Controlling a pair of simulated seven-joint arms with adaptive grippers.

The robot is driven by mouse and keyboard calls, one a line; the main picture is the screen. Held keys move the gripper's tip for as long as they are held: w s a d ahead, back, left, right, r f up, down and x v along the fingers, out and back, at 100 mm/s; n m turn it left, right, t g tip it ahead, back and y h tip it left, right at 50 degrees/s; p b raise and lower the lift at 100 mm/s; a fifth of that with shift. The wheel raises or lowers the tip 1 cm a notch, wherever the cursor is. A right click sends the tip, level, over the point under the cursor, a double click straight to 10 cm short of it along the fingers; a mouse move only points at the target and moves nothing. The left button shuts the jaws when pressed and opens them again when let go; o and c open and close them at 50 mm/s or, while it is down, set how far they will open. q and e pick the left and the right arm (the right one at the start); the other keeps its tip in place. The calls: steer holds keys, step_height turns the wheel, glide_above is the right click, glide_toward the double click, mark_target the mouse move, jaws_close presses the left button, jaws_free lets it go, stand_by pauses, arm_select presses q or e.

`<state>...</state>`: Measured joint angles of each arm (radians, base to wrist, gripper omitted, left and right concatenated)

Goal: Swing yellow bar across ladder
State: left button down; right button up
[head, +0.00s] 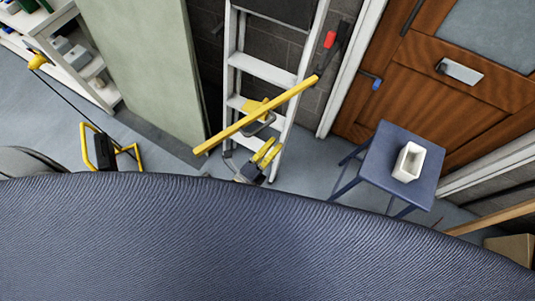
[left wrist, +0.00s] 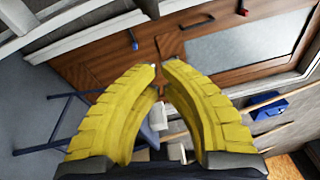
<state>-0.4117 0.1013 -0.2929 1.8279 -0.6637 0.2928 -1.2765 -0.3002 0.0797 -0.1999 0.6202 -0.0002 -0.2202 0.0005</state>
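The long yellow bar (head: 270,106) slants in front of the grey ladder (head: 262,69), from low left to high right. Its right end meets a dark piece near the wall. A yellow block (head: 257,106) shows behind the bar's middle. My left gripper (head: 272,148) is below the bar, near the ladder's foot, and looks apart from it. Its yellow fingers (left wrist: 161,70) also fill the left wrist view, tips close together with a narrow gap. Nothing shows between them, and the bar is not seen there. My right gripper is not in view.
A blue stool (head: 378,161) with a white box (head: 408,161) stands to the right, before the wooden door (head: 440,85). A pale green panel (head: 143,60) stands left of the ladder. A yellow frame (head: 104,150) is on the floor further left. A blue textured surface (head: 230,240) fills the foreground.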

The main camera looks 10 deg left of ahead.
arm_select(q)
steer(key=shift+w+a+r, duration=0.15)
steer(key=shift+w+a, duration=0.35)
steer(key=shift+a, duration=0.2)
steer(key=shift+w+a+r, duration=0.15)
steer(key=shift+w+a, duration=0.3)
steer(key=shift+a, duration=0.25)
steer(key=shift+a, duration=0.15)
